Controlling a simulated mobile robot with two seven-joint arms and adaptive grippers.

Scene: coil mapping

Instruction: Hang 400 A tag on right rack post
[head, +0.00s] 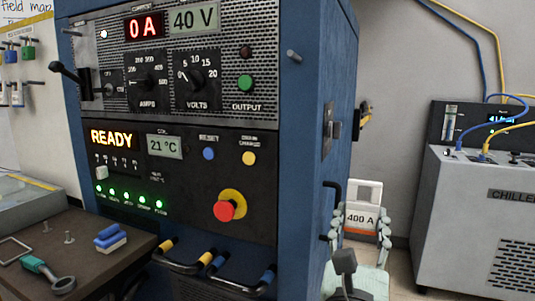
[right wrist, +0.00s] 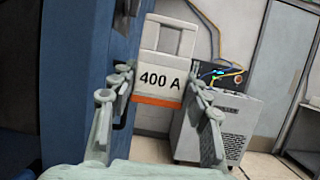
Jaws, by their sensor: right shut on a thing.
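The 400 A tag (head: 362,218) is a white plate with a slot near its top and an orange stripe at its bottom. My right gripper (head: 359,230) is shut on it, with a finger at each side edge. In the right wrist view the tag (right wrist: 160,80) stands roughly upright between the fingers. A short grey post (head: 293,56) sticks out at the upper right edge of the blue rack (head: 318,95). The tag is below and to the right of this post, apart from it. Another post (head: 70,32) is at the rack's upper left. My left gripper is not in view.
A black handle (head: 332,195) and a latch (head: 330,128) project from the rack's side near the tag. A chiller (head: 470,200) with hoses stands at the right. A brown table (head: 90,265) with tools is at the lower left. Open space lies between rack and chiller.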

